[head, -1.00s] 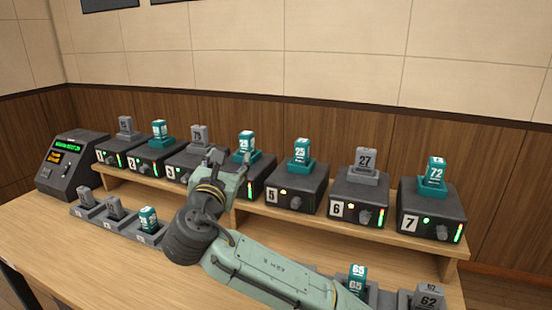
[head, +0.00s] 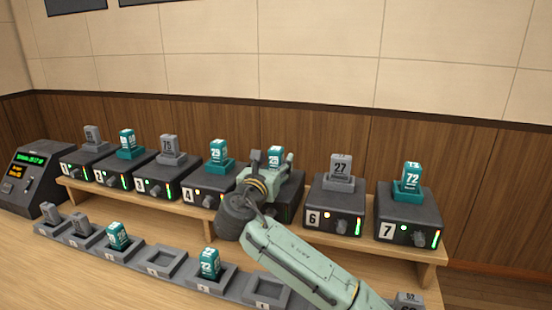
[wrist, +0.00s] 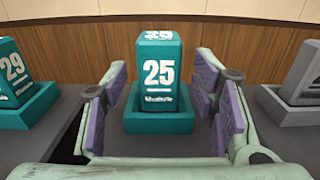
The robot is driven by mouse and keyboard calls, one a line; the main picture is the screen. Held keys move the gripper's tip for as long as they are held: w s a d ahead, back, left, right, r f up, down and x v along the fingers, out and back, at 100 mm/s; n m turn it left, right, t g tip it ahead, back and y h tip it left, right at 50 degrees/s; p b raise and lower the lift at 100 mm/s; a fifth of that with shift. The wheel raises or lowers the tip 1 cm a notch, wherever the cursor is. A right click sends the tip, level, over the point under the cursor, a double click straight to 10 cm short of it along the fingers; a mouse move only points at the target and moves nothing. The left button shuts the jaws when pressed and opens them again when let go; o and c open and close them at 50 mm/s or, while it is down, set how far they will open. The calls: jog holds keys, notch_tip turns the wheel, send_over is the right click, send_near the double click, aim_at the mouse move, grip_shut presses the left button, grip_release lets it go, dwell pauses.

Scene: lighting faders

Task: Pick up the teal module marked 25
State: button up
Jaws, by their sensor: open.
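The teal module marked 25 (wrist: 159,72) stands upright in a teal socket (wrist: 158,120) in the middle of the wrist view. In the head view the module (head: 277,155) sits on the fifth box, partly hidden behind my gripper (head: 262,165). In the wrist view my gripper (wrist: 160,112) is open, with one purple-padded finger on each side of the picture's middle. The module shows between and beyond the fingers. I cannot tell how deep it is between them, and no contact shows.
A teal module marked 29 (wrist: 12,72) stands to the left and a grey module (wrist: 304,82) to the right. In the head view, box 6 (head: 335,206) and box 7 (head: 408,217) stand right of my arm. Holders with modules (head: 118,236) line the table's front.

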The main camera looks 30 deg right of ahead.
jog(key=shift+x, duration=1.1)
grip_shut()
